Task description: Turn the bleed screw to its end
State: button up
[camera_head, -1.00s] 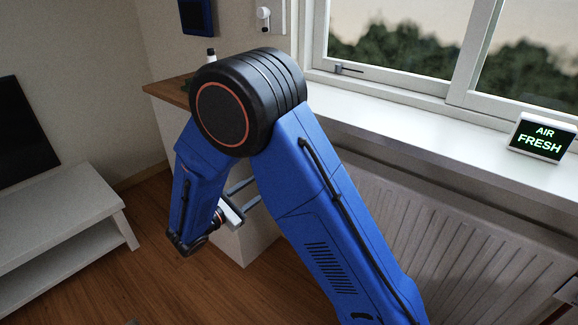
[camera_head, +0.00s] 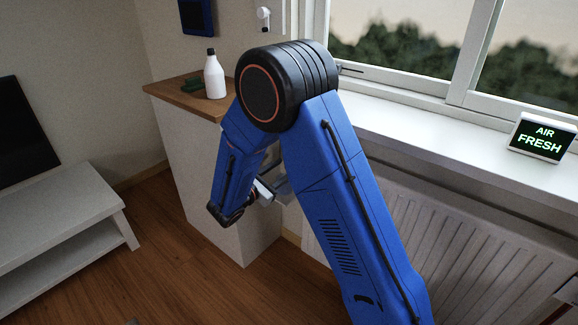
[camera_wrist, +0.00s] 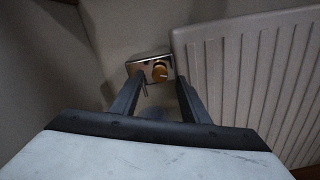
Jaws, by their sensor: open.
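The bleed screw (camera_wrist: 160,73) shows in the wrist view as a small round brass-coloured knob on a shiny metal plate (camera_wrist: 138,66), left of the radiator. My gripper (camera_wrist: 158,82) is open, with its two dark fingers apart and nothing held. The screw appears between the fingertips in the picture, still beyond them. I cannot tell the exact distance or how far the screw is turned. In the head view my gripper (camera_head: 277,186) is partly hidden behind my blue arm, near the radiator's left end. The screw is hidden there.
The ribbed radiator (camera_head: 440,225) runs under the window sill; it also shows in the wrist view (camera_wrist: 245,75). A white bottle (camera_head: 214,78) stands on a wooden-topped cabinet (camera_head: 160,88). An "AIR FRESH" display (camera_head: 541,138) sits on the sill. Open floor lies at the lower left.

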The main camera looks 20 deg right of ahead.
jog(key=shift+x, duration=2.1)
